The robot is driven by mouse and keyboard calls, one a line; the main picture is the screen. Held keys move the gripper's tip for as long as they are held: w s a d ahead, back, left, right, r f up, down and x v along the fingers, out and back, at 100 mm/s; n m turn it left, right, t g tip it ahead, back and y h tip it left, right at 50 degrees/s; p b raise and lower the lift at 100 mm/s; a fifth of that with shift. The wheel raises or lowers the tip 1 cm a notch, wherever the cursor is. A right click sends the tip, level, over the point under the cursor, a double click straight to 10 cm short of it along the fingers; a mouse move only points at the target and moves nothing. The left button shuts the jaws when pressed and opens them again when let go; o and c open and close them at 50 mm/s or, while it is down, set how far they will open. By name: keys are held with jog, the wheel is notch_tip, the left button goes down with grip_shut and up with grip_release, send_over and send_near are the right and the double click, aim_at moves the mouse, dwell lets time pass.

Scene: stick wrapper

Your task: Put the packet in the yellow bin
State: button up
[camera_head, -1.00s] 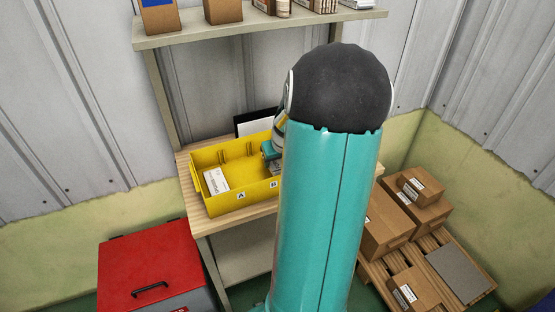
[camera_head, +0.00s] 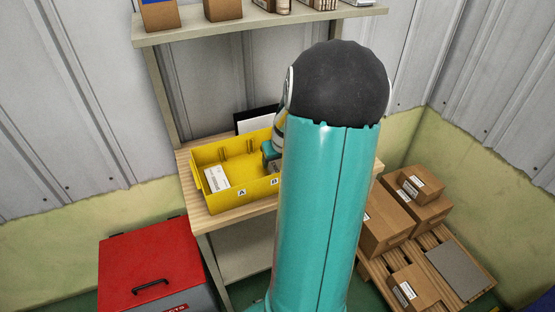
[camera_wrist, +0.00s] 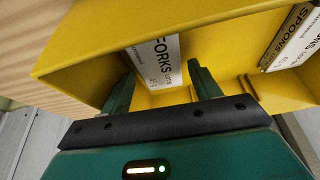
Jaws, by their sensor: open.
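The yellow bin (camera_head: 224,203) stands on a wooden table, with A and B labels on its front. In the wrist view the bin (camera_wrist: 75,50) fills most of the picture. A white packet marked FORKS (camera_wrist: 160,58) is inside it, between the two open fingers of my gripper (camera_wrist: 161,72). I cannot tell whether the fingers touch it. A second packet marked SPOONS (camera_wrist: 291,38) lies in the bin at the right. In the head view one white packet (camera_head: 217,180) shows at the bin's left end. My gripper (camera_head: 269,157) is at the bin's right side, mostly hidden by my arm.
A shelf (camera_head: 240,28) with boxes is above the table. A dark-framed white panel (camera_head: 256,121) stands behind the bin. A red-lidded chest (camera_head: 150,262) is at lower left. Cardboard boxes (camera_head: 388,228) sit on a pallet at right.

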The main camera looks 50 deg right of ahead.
jog(key=shift+r, duration=0.45)
jog(key=v, duration=1.2)
jog(key=w+a+r+n, duration=0.2)
jog(key=a+r, duration=0.1)
jog(key=a, duration=0.8)
jog(key=w+a+r+n, duration=0.1)
jog(key=w+a+r, duration=0.15)
jog(key=a, duration=0.95)
jog(key=s+a+r+n+t+y, duration=0.1)
jog(key=s+a, duration=0.3)
jog(key=a, duration=0.3)
jog(key=s+a+r+n+y, duration=0.1)
jog(key=s+a+n, duration=0.1)
jog(key=a, duration=0.6)
jog(key=shift+s+a+t, duration=0.35)
jog(key=shift+s+t, duration=0.05)
jog(key=shift+s, duration=0.45)
jog(key=shift+r, duration=0.1)
